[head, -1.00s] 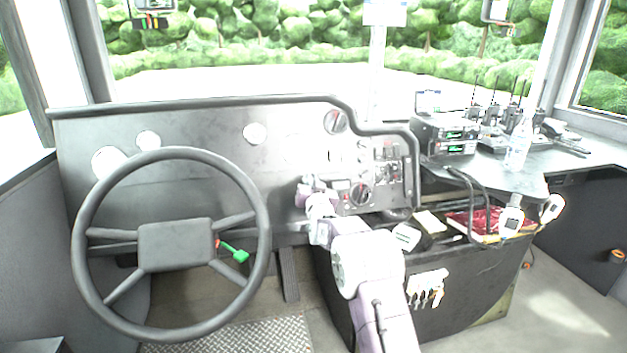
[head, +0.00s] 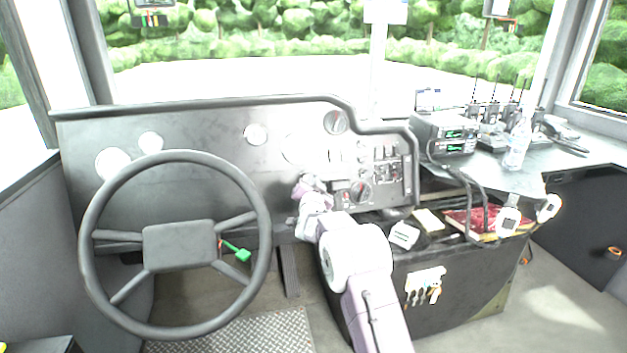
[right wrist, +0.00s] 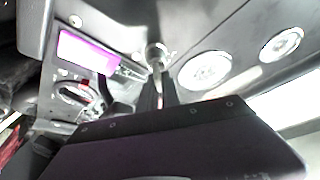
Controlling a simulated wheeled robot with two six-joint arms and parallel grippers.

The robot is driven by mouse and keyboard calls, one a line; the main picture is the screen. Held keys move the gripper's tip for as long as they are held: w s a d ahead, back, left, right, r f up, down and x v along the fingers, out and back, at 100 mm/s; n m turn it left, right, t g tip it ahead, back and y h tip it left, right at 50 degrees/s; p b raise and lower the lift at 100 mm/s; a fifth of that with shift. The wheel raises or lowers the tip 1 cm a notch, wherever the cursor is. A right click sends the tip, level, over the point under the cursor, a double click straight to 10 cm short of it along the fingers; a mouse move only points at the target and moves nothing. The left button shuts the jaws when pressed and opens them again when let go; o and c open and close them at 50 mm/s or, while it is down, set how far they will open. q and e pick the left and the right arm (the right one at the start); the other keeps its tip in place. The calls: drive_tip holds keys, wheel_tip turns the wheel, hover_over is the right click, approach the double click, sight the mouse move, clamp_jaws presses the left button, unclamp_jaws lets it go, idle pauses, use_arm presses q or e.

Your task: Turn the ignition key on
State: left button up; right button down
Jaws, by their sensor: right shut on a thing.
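My right gripper (head: 306,188) is at the dashboard, right of the steering wheel. In the right wrist view its dark fingers (right wrist: 157,92) are shut on the small ignition key (right wrist: 158,72), just below a round metal lock (right wrist: 155,54) in the panel. The key is mostly hidden by the fingers, and its turned angle is hard to read. In the head view the gripper covers the key and lock. My left gripper is not in view.
The steering wheel (head: 180,246) is left of my right arm, with a green-ended lever (head: 238,253) behind it. A switch panel with a rotary knob (head: 361,191) is close to the right of the gripper.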

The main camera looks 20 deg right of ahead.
drive_tip(key=shift+a+f, duration=0.1)
drive_tip(key=shift+f, duration=0.2)
drive_tip(key=c, duration=1.7)
unclamp_jaws()
drive_tip(key=shift+o, duration=0.7)
drive_tip(key=shift+a, duration=0.15)
